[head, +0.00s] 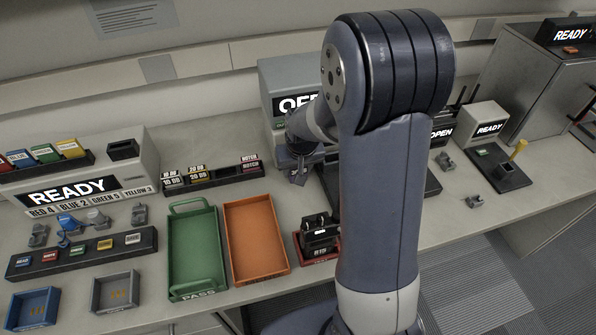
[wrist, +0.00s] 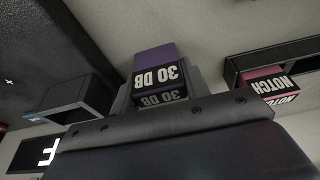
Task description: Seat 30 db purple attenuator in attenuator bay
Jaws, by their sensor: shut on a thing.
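The purple 30 dB attenuator (wrist: 158,75) fills the middle of the wrist view, its white "30 DB" label upside down there. My gripper (wrist: 155,88) is shut on it, its grey jaws on either side. In the head view my gripper (head: 299,172) hangs in front of the grey unit with the "OFF" display (head: 283,80); the attenuator cannot be made out there. A small dark open-fronted box (wrist: 78,100), perhaps the attenuator bay, stands left of the attenuator in the wrist view, apart from it.
A black rack (head: 228,175) holds 10 DB, 20 DB and NOTCH modules. Green (head: 194,250) and orange (head: 255,238) trays lie on the bench in front. A black device in a red holder (head: 318,235) stands beside them. My arm hides the bench behind it.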

